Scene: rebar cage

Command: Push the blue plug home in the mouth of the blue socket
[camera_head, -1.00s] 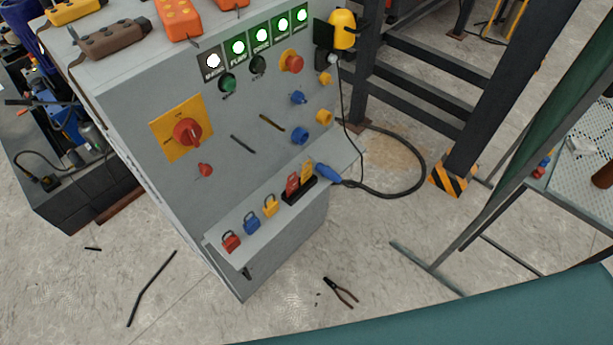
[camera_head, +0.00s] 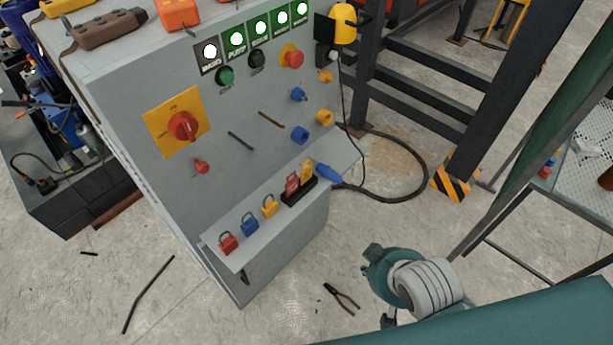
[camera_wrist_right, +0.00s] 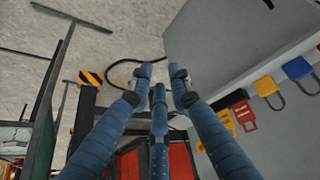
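The blue plug (camera_head: 328,174) lies at the far right end of the grey cabinet's ledge, with its black cable trailing off right. The blue socket (camera_head: 299,135) is on the sloped panel above the ledge, a little up and left of the plug and apart from it. A smaller blue fitting (camera_head: 298,94) sits higher on the panel. My right arm shows at lower right in the head view, clear of the cabinet. In the right wrist view my right gripper (camera_wrist_right: 158,80) has its blue fingers spread with nothing between them. I cannot make out the plug there. My left gripper is out of view.
Red, blue and yellow padlocks (camera_head: 249,226) and a black tag holder (camera_head: 299,193) stand on the ledge (camera_head: 285,217). The cable (camera_head: 400,195) loops over the floor near a dark steel frame (camera_head: 415,97). Pliers (camera_head: 341,298) lie on the floor.

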